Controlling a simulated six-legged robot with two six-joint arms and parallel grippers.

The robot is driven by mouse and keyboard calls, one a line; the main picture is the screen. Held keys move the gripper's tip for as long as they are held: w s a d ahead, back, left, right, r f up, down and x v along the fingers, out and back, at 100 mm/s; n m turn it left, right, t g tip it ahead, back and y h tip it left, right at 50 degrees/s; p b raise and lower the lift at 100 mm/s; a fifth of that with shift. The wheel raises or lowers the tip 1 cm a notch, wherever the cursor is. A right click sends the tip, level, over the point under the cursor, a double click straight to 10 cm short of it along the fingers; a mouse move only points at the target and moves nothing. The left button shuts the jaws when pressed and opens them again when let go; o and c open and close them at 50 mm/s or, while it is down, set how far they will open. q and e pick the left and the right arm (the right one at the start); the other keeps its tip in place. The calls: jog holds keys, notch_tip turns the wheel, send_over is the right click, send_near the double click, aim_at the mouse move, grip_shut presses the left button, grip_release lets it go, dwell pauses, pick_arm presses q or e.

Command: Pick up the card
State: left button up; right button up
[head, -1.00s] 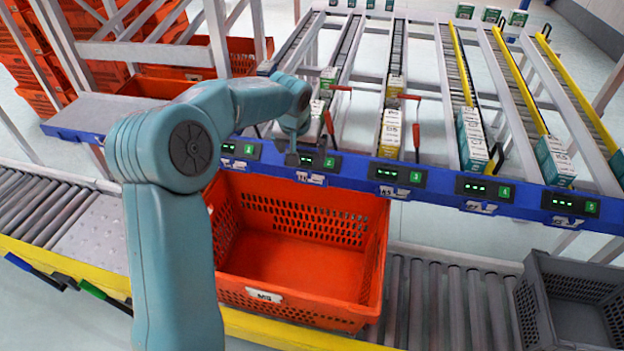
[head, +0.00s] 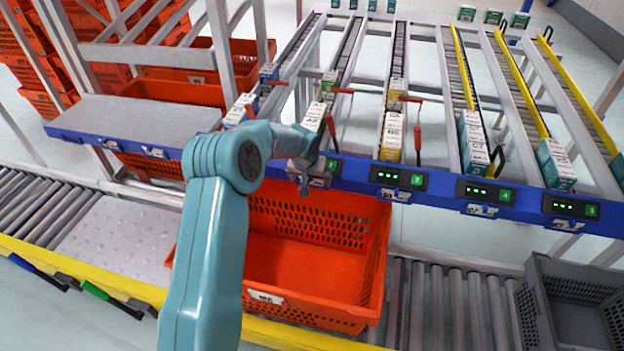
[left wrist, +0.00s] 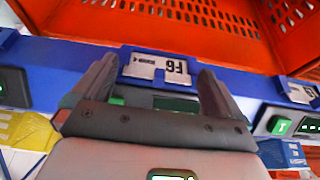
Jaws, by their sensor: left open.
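The card (left wrist: 158,66) is a small white label with black print, reading upside down, in a holder on the blue rail. It shows in the left wrist view between the fingers of my left gripper (left wrist: 155,82). The fingers are apart, one to each side of the card in the picture, and hold nothing. Whether they touch the rail I cannot tell. In the head view my left gripper (head: 303,188) is at the front of the blue rail, above the orange tote, and largely hides the card there. My right gripper is not in view.
The orange tote (head: 262,297) stands empty on the roller conveyor below the rail. A grey crate (head: 535,305) is at the right. The blue rail (head: 455,203) carries green displays and more labels. Boxes (head: 392,135) stand in lanes behind it. Orange totes (head: 170,92) are at the back left.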

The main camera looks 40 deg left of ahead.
pick_arm(q)
jog(key=c, duration=0.5)
